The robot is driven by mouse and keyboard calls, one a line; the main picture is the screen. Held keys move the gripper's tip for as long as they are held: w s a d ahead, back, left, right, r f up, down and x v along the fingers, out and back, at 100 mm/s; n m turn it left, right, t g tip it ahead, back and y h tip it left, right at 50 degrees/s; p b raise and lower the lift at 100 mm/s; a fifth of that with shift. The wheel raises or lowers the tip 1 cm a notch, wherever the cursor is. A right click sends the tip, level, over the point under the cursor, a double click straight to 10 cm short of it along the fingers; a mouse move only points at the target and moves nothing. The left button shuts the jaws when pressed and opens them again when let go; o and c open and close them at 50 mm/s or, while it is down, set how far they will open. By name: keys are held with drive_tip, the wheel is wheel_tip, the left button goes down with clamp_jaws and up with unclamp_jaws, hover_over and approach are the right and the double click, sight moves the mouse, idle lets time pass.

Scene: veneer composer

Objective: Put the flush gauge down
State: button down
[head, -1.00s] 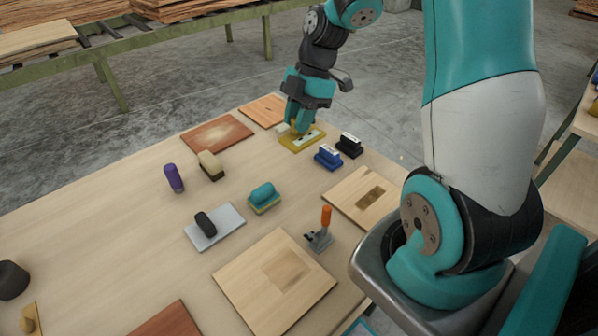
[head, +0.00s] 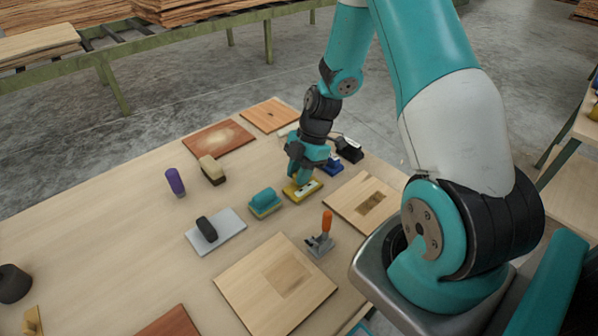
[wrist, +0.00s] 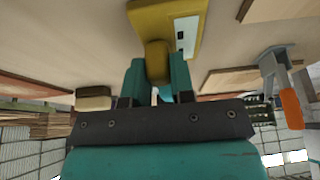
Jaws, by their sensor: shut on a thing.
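The flush gauge is a yellow flat-based tool (head: 303,190) with a pale window on its top and an upright grip. My gripper (head: 304,175) is shut on that grip, pointing down over the right part of the table. In the wrist view the gauge's yellow base (wrist: 152,20) lies beyond my fingers (wrist: 157,75), which pinch its grip from both sides. The base sits low, close to the tabletop (head: 120,225); I cannot tell if it touches.
A teal-topped brush (head: 265,203) stands just left of the gauge. A blue block (head: 333,167) and a black block (head: 350,150) are behind right. A patched wood panel (head: 350,202) lies to the right, an orange-handled clamp (head: 321,242) in front. The table's left is mostly free.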

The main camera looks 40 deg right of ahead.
drive_tip(key=c, duration=1)
unclamp_jaws()
drive_tip(key=shift+f, duration=0.1)
drive_tip(key=a+b+v, duration=0.1)
drive_tip(key=v, duration=1.1)
drive_tip(key=s+a+r+m, duration=0.3)
drive_tip(key=a+r, duration=0.1)
drive_tip(key=a, duration=0.3)
drive_tip(key=s+a+r+m, duration=0.2)
drive_tip(key=a+r, duration=0.3)
drive_tip(key=a, duration=0.3)
drive_tip(key=s+a+r+m, duration=0.1)
drive_tip(key=s+a+m, duration=0.1)
drive_tip(key=s+a, duration=0.1)
drive_tip(key=s+a+r+m, duration=0.1)
drive_tip(key=s+a+m, duration=0.1)
drive_tip(key=s, duration=0.3)
drive_tip(key=s+a+r+m, duration=0.2)
drive_tip(key=s+a, duration=0.2)
drive_tip(key=s, duration=0.1)
drive_tip(key=shift+a, duration=0.15)
